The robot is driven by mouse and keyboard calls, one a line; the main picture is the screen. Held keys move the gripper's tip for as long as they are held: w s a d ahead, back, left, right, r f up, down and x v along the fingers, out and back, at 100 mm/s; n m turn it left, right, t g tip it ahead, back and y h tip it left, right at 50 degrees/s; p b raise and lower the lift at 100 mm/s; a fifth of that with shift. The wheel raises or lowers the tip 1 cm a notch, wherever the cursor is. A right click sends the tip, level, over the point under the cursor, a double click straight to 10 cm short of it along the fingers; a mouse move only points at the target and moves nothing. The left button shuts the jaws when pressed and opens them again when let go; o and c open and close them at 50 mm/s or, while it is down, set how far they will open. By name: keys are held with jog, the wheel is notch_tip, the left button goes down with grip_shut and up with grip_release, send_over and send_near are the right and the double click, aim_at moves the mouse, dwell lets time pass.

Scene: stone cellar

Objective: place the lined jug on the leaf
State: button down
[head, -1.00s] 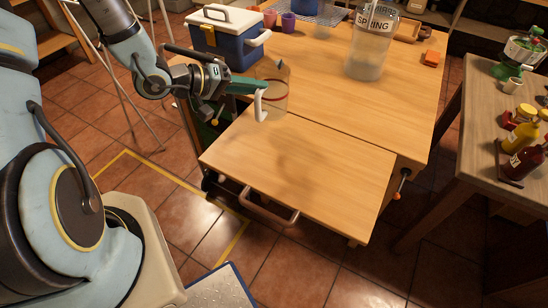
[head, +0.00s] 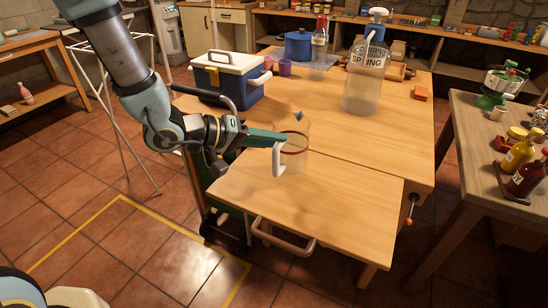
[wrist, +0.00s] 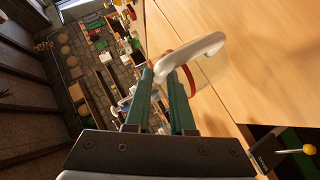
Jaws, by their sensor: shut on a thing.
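The lined jug (head: 295,150) is clear, with a red line around it and a white handle (head: 278,160). My gripper (head: 274,139) is shut on the handle and holds the jug upright at the back left part of the leaf (head: 330,208). I cannot tell whether the jug's base touches the wood. In the wrist view the white handle (wrist: 190,55) lies at the green fingers (wrist: 160,100), with part of the clear body and red line behind it. The leaf is a flat wooden panel at the table's near side, and its top looks otherwise bare.
The main table (head: 355,135) holds a blue cooler box (head: 228,82) at left, a large clear bottle (head: 365,80), purple cups and an orange block (head: 420,93). A side table (head: 475,150) with sauce bottles stands at right. The leaf's front and right are clear.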

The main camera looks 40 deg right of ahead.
aim_at(287, 157)
jog(key=shift+f, duration=2.3)
jog(key=c, duration=0.8)
grip_release()
jog(key=shift+o, duration=0.2)
